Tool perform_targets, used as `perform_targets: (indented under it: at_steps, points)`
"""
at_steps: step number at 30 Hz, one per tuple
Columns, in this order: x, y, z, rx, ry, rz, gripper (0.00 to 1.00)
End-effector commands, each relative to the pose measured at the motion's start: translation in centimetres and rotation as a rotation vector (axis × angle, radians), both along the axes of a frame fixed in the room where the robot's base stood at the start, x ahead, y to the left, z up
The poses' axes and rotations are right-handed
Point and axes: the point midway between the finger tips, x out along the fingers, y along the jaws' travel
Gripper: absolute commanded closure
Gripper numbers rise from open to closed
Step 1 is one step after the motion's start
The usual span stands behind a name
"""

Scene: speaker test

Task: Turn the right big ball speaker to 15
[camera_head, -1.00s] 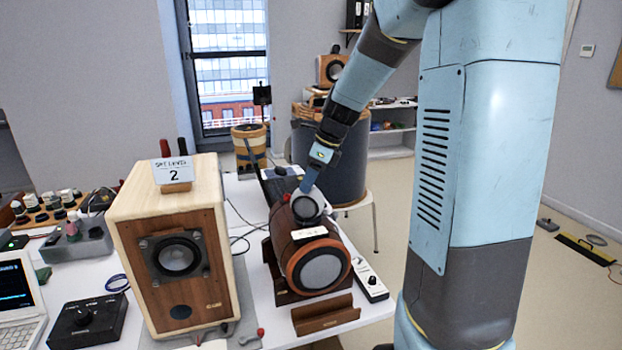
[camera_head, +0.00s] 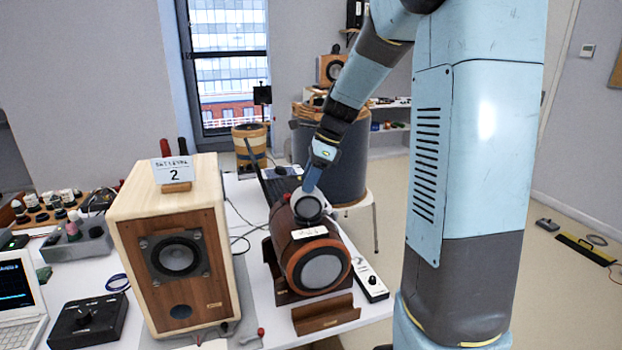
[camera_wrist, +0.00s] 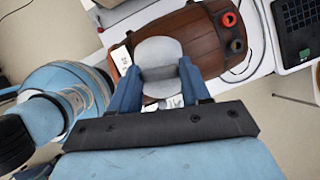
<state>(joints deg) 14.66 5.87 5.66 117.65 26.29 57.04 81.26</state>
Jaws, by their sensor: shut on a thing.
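The ball speaker (camera_head: 309,207), pale with a dark round front, sits on top of a brown wooden barrel speaker (camera_head: 290,240). Its dark face points toward the head camera. My gripper (camera_head: 308,187) reaches down to it from behind and above. In the wrist view, my gripper (camera_wrist: 160,74) has its two blue fingers on either side of the pale grey ball (camera_wrist: 160,52), shut on it. The barrel (camera_wrist: 192,40) shows there with red and black terminals at one end. The head view hides the fingertips' contact behind the ball. I cannot read any angle marks.
A wooden box speaker (camera_head: 172,250) with a "2" card stands left of the barrel. A small control box (camera_head: 370,281) lies to its right, near the table edge. A laptop (camera_wrist: 295,30) lies beyond the barrel's terminal end. A black knob box (camera_head: 88,320) is at front left.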

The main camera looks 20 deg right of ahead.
Motion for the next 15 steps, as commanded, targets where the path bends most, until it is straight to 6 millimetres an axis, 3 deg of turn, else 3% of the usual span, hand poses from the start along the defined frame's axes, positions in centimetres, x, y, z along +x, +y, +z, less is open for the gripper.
perform_targets:
  at_steps: [3, 4, 11, 15]
  points:
    - [0.08, -0.05, 0.05, -0.001, -0.003, -0.002, 0.84]
    - [0.08, -0.05, 0.05, -0.001, -0.003, -0.002, 0.51]
    - [0.05, -0.04, 0.03, 0.000, -0.001, -0.002, 0.29]
    - [0.03, -0.04, 0.02, 0.000, -0.001, -0.002, 0.28]
